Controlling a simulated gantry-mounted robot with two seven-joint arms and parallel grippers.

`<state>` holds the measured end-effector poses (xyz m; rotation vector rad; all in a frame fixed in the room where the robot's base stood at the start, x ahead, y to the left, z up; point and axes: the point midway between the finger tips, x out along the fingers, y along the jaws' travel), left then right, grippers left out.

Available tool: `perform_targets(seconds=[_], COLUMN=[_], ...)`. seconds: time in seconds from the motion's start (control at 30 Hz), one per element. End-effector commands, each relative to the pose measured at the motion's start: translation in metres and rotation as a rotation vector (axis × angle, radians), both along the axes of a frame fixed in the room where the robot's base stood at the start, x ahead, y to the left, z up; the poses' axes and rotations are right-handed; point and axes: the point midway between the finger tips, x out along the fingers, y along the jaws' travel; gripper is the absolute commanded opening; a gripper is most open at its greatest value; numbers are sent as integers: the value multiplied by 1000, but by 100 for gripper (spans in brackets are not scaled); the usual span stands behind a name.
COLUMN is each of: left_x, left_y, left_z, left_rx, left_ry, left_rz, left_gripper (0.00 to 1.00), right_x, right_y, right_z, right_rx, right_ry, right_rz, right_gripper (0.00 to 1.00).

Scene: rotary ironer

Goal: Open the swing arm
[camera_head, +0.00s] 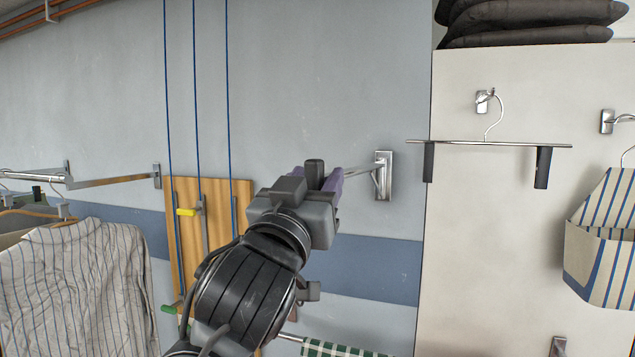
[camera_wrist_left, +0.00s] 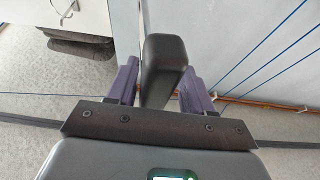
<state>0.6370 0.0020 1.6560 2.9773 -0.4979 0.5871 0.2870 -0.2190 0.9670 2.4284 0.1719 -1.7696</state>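A black handle (camera_head: 314,173) stands upright at my left gripper (camera_head: 326,182). The wrist view shows the handle (camera_wrist_left: 164,70) between the two purple fingers of the left gripper (camera_wrist_left: 160,85). Narrow gaps show beside the handle, so the fingers look open around it. Whether one finger touches it is not clear. My gripper and forearm hide the arm's left end. My right gripper is not in view.
A wooden board (camera_head: 215,235) with blue cords hangs behind my arm. A striped shirt (camera_head: 75,285) hangs at left, below another rail (camera_head: 112,181). A clip hanger (camera_head: 490,142) hangs on the white panel right of the bracket. Green checked cloth (camera_head: 335,349) hangs below.

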Motion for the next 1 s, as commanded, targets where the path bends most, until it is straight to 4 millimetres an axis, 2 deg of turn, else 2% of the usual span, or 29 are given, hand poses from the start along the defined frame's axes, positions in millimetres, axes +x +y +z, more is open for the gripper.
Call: perform_targets(seconds=[0.23,0.37,0.8,1.0], left_x=[-2,-11,-72,-90], left_y=[0,2,24,31], left_z=[-1,-6,-34,-40], left_rx=[-1,-2,-1,-1], left_ry=[-1,-3,-3,-2], left_rz=[-1,-4,-2,-1], left_gripper=[49,49,49,49], right_x=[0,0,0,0], right_y=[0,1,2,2], right_z=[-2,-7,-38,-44], right_rx=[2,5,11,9], right_ry=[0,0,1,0], right_rz=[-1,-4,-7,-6], right_gripper=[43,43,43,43])
